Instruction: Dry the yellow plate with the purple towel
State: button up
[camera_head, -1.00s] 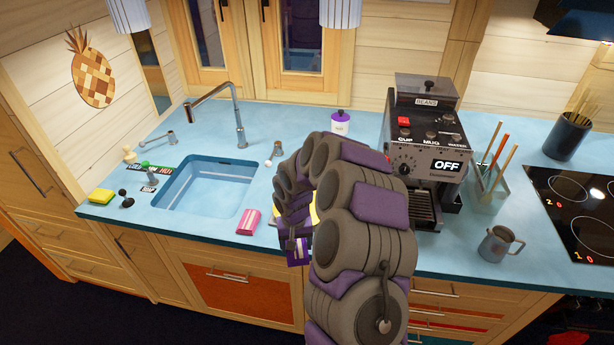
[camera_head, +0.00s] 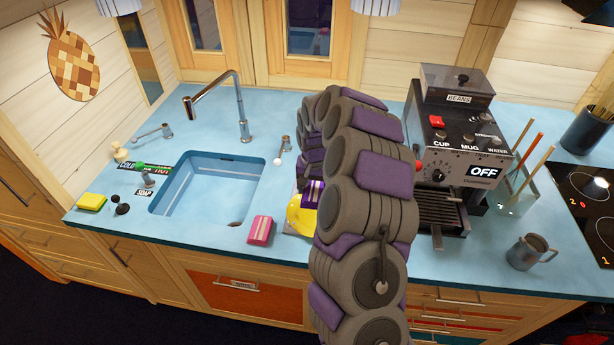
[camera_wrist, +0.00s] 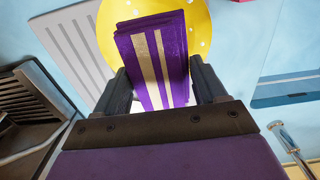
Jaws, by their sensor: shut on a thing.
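The purple towel (camera_wrist: 158,58), folded with pale stripes, is between the two fingers of my gripper (camera_wrist: 160,92) in the wrist view. The gripper is shut on it. The yellow plate (camera_wrist: 110,40), with white dots, lies behind the towel, which overlaps its face; I cannot tell whether they touch. In the head view the plate (camera_head: 301,216) shows at the left of my arm near the counter's front edge, with the towel (camera_head: 312,193) just above it. My arm hides part of the plate and most of the gripper there.
A ridged pale rack (camera_wrist: 68,45) lies by the plate. A pink striped cloth (camera_head: 260,230) lies left of the plate, beside the sink (camera_head: 205,190). The coffee machine (camera_head: 455,150) stands right of my arm, with a metal mug (camera_head: 527,252) further right.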

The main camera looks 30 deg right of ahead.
jog(key=shift+s+d+f, duration=0.1)
jog(key=shift+s+d, duration=0.1)
jog(key=f, duration=0.1)
jog(key=d+f, duration=0.1)
jog(key=f+b, duration=0.1)
jog(key=shift+d+f, duration=0.2)
jog(key=shift+d, duration=0.2)
jog(key=shift+a+f+b, duration=0.2)
jog(key=shift+a+f, duration=0.25)
jog(key=shift+f, duration=0.35)
jog(key=shift+a+f+b, duration=0.2)
jog(key=shift+a+f, duration=0.25)
jog(key=shift+f, duration=0.3)
jog(key=shift+d+f, duration=0.1)
jog(key=shift+d, duration=0.65)
jog(key=shift+a, duration=0.55)
jog(key=shift+f, duration=0.1)
jog(key=shift+f, duration=0.1)
